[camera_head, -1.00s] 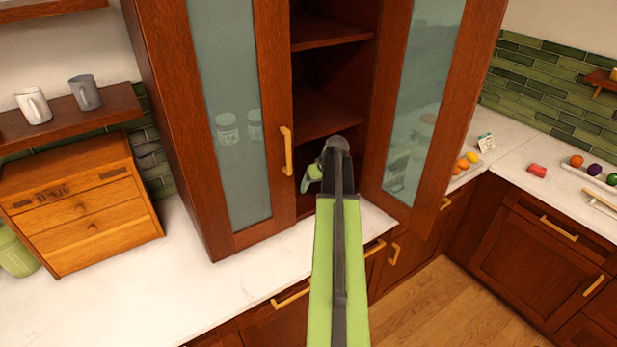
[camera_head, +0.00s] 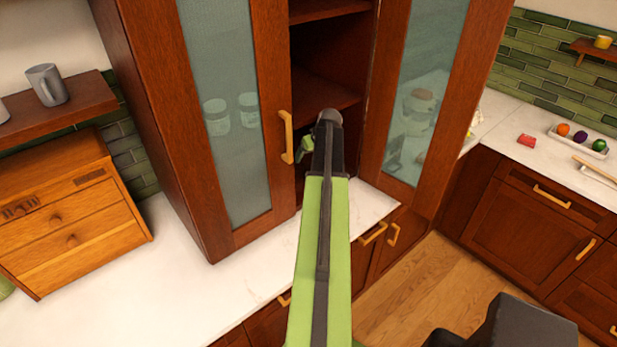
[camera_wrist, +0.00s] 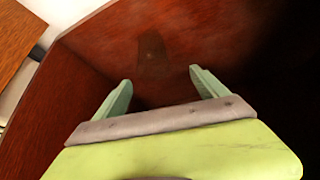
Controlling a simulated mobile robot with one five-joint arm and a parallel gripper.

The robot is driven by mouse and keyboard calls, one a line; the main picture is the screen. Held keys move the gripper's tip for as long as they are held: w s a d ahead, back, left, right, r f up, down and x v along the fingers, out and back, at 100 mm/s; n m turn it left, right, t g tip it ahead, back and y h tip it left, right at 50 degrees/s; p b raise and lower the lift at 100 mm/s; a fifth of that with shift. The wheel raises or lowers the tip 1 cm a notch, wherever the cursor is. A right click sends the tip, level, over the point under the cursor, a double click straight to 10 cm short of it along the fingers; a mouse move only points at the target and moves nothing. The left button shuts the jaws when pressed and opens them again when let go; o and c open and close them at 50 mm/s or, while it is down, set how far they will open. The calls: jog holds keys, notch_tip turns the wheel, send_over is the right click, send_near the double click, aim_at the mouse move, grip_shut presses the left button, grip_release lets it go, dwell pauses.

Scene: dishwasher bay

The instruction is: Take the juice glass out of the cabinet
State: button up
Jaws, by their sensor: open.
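The cabinet (camera_head: 150,110) is brown wood with frosted-glass doors. Its right door (camera_head: 425,100) stands open, and dark shelves show in the gap between the doors. My gripper (camera_head: 306,150) is at this opening in the head view, partly hidden by my arm. In the wrist view my gripper (camera_wrist: 160,80) has its two green fingers spread apart with nothing between them, facing a reddish-brown wooden surface. A faint, dark, tapered shape (camera_wrist: 152,54) lies just beyond the fingertips. It may be the juice glass, but I cannot tell for sure.
The left door (camera_head: 230,120) with its yellow handle (camera_head: 286,137) is close beside my gripper. Pale jars (camera_head: 217,116) show dimly through its glass. A wooden drawer box (camera_head: 70,215) stands on the white counter (camera_head: 190,290). A grey mug (camera_head: 47,84) is on a shelf at left.

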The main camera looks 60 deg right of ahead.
aim_at(309, 162)
jog(key=b+x, duration=0.1)
jog(key=x, duration=0.1)
jog(key=b+x, duration=0.2)
jog(key=x, duration=0.1)
jog(key=s+b+x, duration=0.1)
jog(key=b+x, duration=0.1)
jog(key=shift+d+f, duration=0.45)
jog(key=shift+w+d+f+b, duration=0.1)
jog(key=shift+w+f+b, duration=0.2)
jog(key=shift+b, duration=0.2)
jog(key=shift+r, duration=0.2)
jog(key=shift+c, duration=0.5)
jog(key=c, duration=1.5)
